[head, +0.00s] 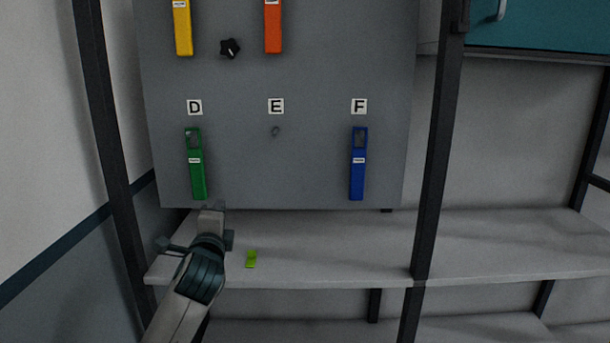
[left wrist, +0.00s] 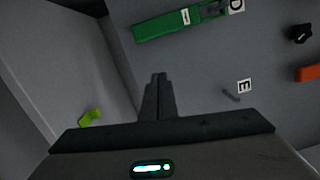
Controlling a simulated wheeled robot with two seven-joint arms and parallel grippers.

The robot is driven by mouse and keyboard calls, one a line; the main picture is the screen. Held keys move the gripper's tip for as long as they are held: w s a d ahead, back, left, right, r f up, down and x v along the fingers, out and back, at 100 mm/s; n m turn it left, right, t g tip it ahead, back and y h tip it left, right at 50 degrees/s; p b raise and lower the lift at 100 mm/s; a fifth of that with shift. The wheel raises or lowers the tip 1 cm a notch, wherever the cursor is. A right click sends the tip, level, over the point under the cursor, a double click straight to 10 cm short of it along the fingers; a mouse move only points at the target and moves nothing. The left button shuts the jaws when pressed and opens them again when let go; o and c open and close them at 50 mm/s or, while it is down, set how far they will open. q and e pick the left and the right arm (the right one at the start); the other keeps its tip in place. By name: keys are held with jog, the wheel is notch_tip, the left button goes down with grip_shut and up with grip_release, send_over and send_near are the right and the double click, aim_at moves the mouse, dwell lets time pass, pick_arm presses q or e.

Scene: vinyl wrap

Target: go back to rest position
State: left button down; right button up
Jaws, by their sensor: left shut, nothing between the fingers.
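My left gripper (head: 216,208) is in front of the lower edge of the grey panel (head: 300,180), just below the green holder under letter D. In the left wrist view its fingers (left wrist: 158,78) are together with nothing between them. My right gripper is in neither view.
A green holder (head: 197,163) and a blue holder (head: 358,164) hang under D and F; the hook (head: 275,131) under E is bare. A small light-green piece (head: 251,259) lies on the shelf (head: 330,245). Dark posts (head: 441,150) stand on both sides of the panel.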

pick_arm(q)
jog(key=s+a+f+n+g, duration=0.1)
jog(key=s+f+n+g, duration=0.2)
jog(key=s+f, duration=0.65)
jog(key=s+f+n+g+h, duration=0.1)
jog(key=s+f+n+g, duration=0.15)
jog(key=s+f, duration=0.65)
jog(key=s+a+f+n+g, duration=0.15)
jog(key=s+f+n, duration=0.25)
jog(key=f, duration=1)
jog(key=s+f+n+g, duration=0.2)
jog(key=s+f+g, duration=0.15)
jog(key=s, duration=0.65)
jog(key=s+f+n+g+h, duration=0.1)
jog(key=s+f+n+g, duration=0.3)
jog(key=s, duration=0.7)
jog(key=s+f+n, duration=0.1)
jog(key=s+f, duration=0.4)
jog(key=s, duration=0.5)
notch_tip(320, 180, down, 26)
jog(key=g, duration=0.1)
jog(key=s+a+f, duration=0.2)
jog(key=s+f, duration=1.4)
jog(key=f, duration=0.2)
jog(key=shift+s+f+g, duration=0.15)
jog(key=shift+f+g, duration=0.25)
jog(key=shift+g, duration=0.05)
